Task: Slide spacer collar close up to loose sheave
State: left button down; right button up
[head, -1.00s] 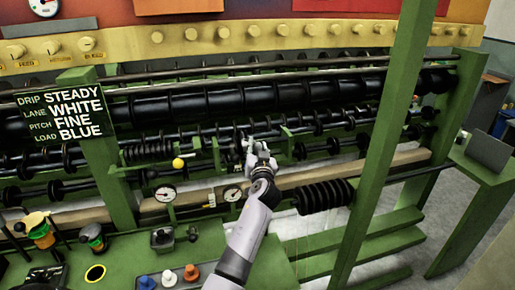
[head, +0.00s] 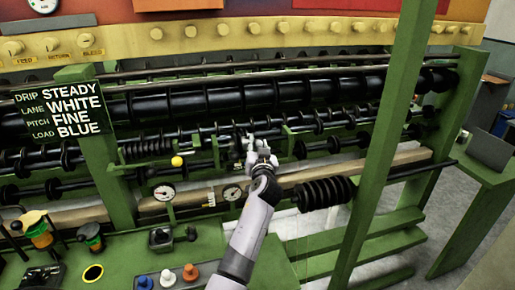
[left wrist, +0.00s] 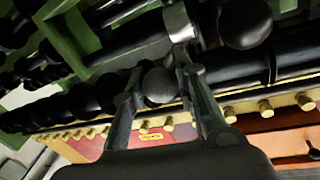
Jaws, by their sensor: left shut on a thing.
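My left gripper (head: 252,149) reaches in over the green bench to a dark shaft in the middle of the machine. In the left wrist view its two fingers (left wrist: 165,72) close around a dark rounded knob (left wrist: 160,85). A silver band (left wrist: 178,22), which looks like the spacer collar, lies at the fingertips; how it joins the knob is hidden. A dark round body (left wrist: 245,22) sits close to the right of the band in that view; I cannot tell whether it is the loose sheave. In the head view the gripper covers much of this spot. My right gripper is not in view.
A green post (head: 385,150) stands right of my arm. A black ribbed roller (head: 324,193) lies nearer on the right. Gauges (head: 232,192), a yellow ball (head: 177,161) and bench controls (head: 168,278) stand to the left. Shafts with black discs run behind.

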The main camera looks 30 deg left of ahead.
pick_arm(q)
jog(key=c, duration=1.3)
grip_release()
jog(key=v, duration=1.2)
jog(key=shift+d, duration=0.1)
